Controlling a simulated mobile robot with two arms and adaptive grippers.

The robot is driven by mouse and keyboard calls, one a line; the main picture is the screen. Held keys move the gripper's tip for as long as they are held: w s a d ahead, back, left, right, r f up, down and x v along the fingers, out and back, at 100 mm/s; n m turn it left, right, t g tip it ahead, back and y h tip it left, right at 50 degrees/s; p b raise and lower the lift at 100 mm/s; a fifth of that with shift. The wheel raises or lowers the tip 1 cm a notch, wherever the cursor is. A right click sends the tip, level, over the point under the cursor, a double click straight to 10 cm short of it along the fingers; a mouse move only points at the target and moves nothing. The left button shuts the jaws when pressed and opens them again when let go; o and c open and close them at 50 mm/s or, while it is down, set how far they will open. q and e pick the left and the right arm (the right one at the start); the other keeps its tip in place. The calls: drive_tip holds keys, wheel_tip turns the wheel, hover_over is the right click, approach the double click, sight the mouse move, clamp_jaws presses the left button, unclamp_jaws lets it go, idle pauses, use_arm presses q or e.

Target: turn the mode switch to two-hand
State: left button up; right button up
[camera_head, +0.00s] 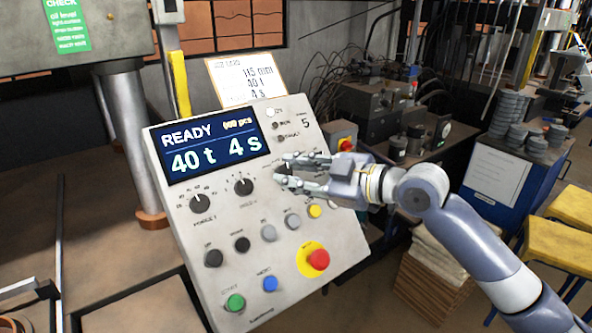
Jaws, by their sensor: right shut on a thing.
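The grey control panel (290,240) is tilted toward me, with a lit screen (212,145) reading READY, 40 t and 4 s. Two black knobs show on it: the left knob (200,203) and the middle knob (243,186). My right gripper (281,168) comes in from the right, its two fingers shut on the mode switch at the right end of the knob row. The fingers hide most of that switch, so its setting cannot be read. My left gripper is not in view.
Below the knobs are several small buttons, a green button (235,302), a blue button (270,284) and a red emergency stop (317,260). A paper card (245,78) stands behind the panel. A cluttered bench and a yellow stool (560,245) are at right.

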drive_tip(key=m, duration=0.1)
drive_tip(key=m+t+p, duration=0.1)
drive_tip(key=m+t+h+p, duration=0.1)
drive_tip(key=m, duration=0.1)
drive_tip(key=shift+s+a, duration=0.2)
drive_tip(key=shift+s, duration=0.05)
drive_tip(key=shift+f+m+t+h+p, duration=0.15)
drive_tip(key=shift+m+t+h+p, duration=0.65)
drive_tip(key=shift+m+p, duration=0.8)
drive_tip(key=shift+m, duration=0.5)
drive_tip(key=o, duration=1)
drive_tip(key=shift+s, duration=0.1)
drive_tip(key=v, duration=1.2)
drive_tip(key=shift+a+f, duration=0.1)
drive_tip(key=shift+f, duration=0.05)
